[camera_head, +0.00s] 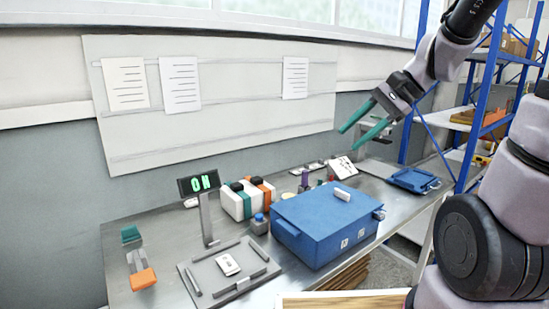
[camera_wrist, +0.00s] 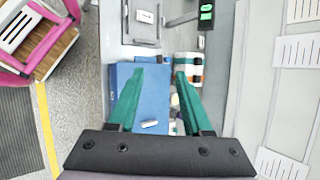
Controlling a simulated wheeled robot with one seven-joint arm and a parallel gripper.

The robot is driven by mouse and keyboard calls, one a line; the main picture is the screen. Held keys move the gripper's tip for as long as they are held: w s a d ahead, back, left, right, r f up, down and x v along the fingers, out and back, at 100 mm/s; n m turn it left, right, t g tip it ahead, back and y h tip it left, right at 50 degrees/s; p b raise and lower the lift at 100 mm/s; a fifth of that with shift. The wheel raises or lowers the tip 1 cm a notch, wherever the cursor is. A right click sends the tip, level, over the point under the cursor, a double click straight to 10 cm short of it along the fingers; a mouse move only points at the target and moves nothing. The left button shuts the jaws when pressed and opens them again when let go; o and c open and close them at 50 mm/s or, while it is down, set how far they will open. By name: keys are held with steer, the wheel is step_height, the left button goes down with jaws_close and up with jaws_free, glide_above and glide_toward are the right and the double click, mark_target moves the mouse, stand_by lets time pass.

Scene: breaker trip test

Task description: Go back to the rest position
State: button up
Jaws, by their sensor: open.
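My gripper (camera_head: 361,123) is raised in the air above the back right of the metal bench in the head view. Its two green fingers are apart and nothing is between them. In the wrist view my gripper (camera_wrist: 158,75) is also open and empty, above the blue box. A small display (camera_head: 198,183) on a post reads ON in green. It shows in the wrist view too (camera_wrist: 206,13). A grey fixture plate (camera_head: 228,266) with a small white part (camera_head: 229,265) on it lies in front of the display.
A blue box (camera_head: 325,223) with a white object (camera_head: 342,194) on its lid stands mid-bench. A blue tray (camera_head: 413,180) lies at the bench's right end. Blue shelving (camera_head: 465,128) stands at the right. The air around the gripper looks clear.

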steer(key=s+d+r+n+t+h, duration=0.4)
steer(key=s+d+r+n+h, duration=0.1)
steer(key=s+d+r, duration=0.1)
step_height(320, 180, up, 2)
steer(key=shift+s+r+n+h, duration=0.1)
steer(key=shift+s+n+h, duration=0.3)
steer(key=shift+s, duration=0.35)
steer(key=shift+t, duration=0.3)
